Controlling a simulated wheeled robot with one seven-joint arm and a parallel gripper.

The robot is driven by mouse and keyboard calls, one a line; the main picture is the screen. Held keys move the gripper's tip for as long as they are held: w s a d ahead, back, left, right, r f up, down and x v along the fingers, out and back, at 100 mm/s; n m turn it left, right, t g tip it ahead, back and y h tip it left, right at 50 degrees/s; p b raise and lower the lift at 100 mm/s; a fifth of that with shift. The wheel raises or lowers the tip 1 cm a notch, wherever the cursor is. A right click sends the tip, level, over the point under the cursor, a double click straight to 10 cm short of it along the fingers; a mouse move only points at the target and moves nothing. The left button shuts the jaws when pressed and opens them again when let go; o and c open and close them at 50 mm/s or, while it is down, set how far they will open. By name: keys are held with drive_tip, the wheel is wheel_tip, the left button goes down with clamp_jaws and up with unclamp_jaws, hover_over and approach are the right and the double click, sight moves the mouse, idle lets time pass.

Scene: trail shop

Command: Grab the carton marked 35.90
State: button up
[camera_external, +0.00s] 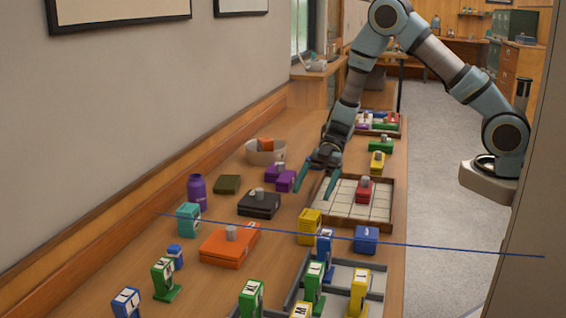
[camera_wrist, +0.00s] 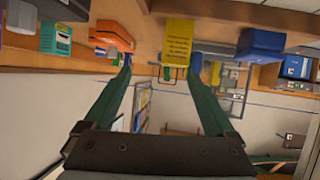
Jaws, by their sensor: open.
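Several cartons and boxes stand on the wooden counter, and I cannot read 35.90 on any of them. A yellow carton (camera_external: 309,228) stands near the counter's middle; in the wrist view the yellow carton (camera_wrist: 178,42) shows dark lines of print, ahead of and between my fingers. A teal carton (camera_external: 188,220) stands to the left, also in the wrist view (camera_wrist: 56,38). A blue box (camera_external: 367,238) sits right of the yellow carton. My gripper (camera_external: 317,190) is open and empty, above the counter beyond the yellow carton; its spread green fingers show in the wrist view (camera_wrist: 160,75).
An orange box (camera_external: 226,248) lies left of the yellow carton. A grey divided tray (camera_external: 342,283) with several numbered stands fills the front. A purple bottle (camera_external: 197,193) stands near the wall.

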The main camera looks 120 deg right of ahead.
sight(310, 214)
drive_tip(key=shift+s+a+f+y, duration=0.15)
drive_tip(key=shift+s+y, duration=0.45)
drive_tip(key=shift+s, duration=0.5)
drive_tip(key=p+x, duration=0.3)
drive_tip(key=x, duration=0.7)
drive_tip(key=shift+w+a, duration=0.15)
drive_tip(key=shift+a, duration=0.15)
drive_tip(key=shift+c, duration=0.2)
clamp_jaws()
